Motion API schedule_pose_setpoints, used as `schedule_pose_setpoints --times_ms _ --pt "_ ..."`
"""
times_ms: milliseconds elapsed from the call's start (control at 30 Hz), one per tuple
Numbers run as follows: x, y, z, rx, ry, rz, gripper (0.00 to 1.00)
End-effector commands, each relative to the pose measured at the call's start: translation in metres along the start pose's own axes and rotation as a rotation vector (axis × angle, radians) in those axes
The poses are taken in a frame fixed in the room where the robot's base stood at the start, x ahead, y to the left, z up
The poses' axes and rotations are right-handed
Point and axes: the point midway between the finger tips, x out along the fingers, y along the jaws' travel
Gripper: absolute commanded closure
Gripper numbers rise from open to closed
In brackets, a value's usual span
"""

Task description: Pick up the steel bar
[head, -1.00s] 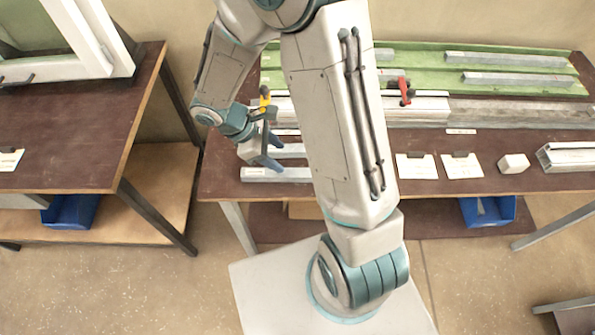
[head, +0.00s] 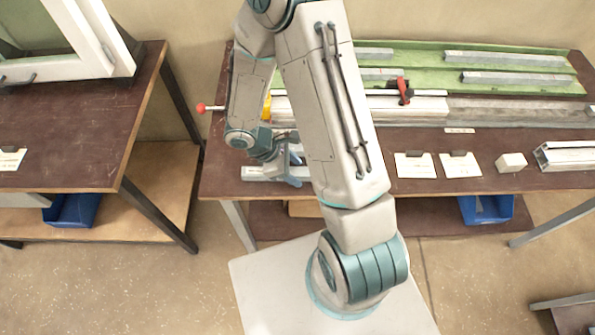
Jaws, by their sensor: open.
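Grey bars that look like steel lie in several places, and I cannot tell which one is the task's steel bar. One bar (head: 259,173) lies near the front left edge of the bench, partly hidden by my gripper. My gripper (head: 293,172) is open with its fingers low at this bar, pointing down and right. I cannot tell whether the fingers touch it or straddle it. Two bars, an upper one (head: 505,57) and a lower one (head: 517,78), lie on the green tray (head: 437,66) at the back. Parts of others show left of them, behind my arm.
A long profile (head: 420,107) with a red-handled clamp (head: 403,90) runs across the bench. A yellow clamp part (head: 267,107) is beside my wrist. White cards (head: 416,166), a pale block (head: 511,162) and a hollow profile (head: 568,156) stand front right. Another table (head: 80,110) is left.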

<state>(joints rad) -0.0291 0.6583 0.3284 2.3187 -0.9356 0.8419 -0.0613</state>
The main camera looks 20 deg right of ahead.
Motion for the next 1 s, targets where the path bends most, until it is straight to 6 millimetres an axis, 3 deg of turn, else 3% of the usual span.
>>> schedule_pose_setpoints --times_ms 67,200,267,733,1000 --pt "0.0 0.0 0.0 0.0 0.0 0.0 0.5" --pt "0.0 0.0 0.0 0.0 0.0 0.0 0.89" --pt "0.0 0.0 0.0 0.0 0.0 0.0 1.0" --pt "-0.007 0.001 0.004 0.001 0.0 0.003 1.0" --pt "-0.037 0.001 0.023 0.006 0.002 0.006 1.0"
